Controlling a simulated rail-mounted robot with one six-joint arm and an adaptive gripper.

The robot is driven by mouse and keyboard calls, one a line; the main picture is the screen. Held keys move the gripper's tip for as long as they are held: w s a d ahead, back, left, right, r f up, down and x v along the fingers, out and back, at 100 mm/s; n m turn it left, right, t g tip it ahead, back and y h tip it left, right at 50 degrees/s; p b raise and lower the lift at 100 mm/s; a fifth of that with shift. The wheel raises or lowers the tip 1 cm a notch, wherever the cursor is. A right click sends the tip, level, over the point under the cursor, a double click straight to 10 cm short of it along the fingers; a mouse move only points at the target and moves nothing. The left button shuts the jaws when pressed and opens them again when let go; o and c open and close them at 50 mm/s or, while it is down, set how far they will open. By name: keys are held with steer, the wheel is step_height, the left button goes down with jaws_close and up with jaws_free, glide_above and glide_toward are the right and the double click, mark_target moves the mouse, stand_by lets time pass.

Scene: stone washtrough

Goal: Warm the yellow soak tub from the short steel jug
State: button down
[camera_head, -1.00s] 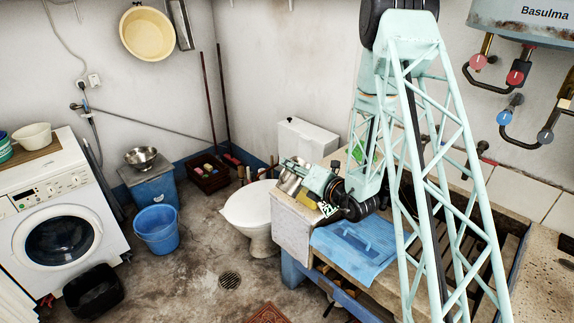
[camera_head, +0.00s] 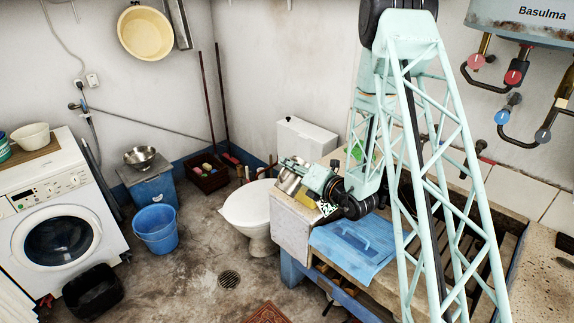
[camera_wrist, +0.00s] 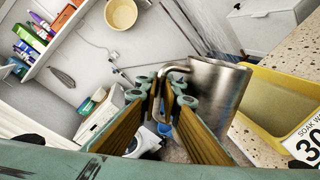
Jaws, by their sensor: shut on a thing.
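My gripper (camera_wrist: 163,98) is shut on the handle of the short steel jug (camera_wrist: 216,92). In the head view the jug (camera_head: 290,179) looks tilted at the far end of my arm, partly covered by my gripper (camera_head: 309,174). The yellow soak tub (camera_wrist: 274,92) stands right beside the jug in the wrist view, with a white label reading "SOAK WA" and "30" partly cut off. In the head view the tub (camera_head: 303,194) shows only as a small yellow patch below the jug. No stream of water shows, and the inside of the jug is hidden.
The tub is on the speckled stone counter (camera_head: 290,214), near its left end. The toilet (camera_head: 248,207) stands just left of the counter. Water heater pipes and valves (camera_head: 513,77) are on the right wall.

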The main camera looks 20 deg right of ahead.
steer(key=shift+w+d+r+m+p, duration=0.1)
steer(key=shift+w+d+m+p, duration=0.15)
steer(key=shift+d+m+p, duration=0.35)
stand_by(0.6)
steer(key=shift+a+p, duration=0.2)
steer(key=shift+p, duration=0.35)
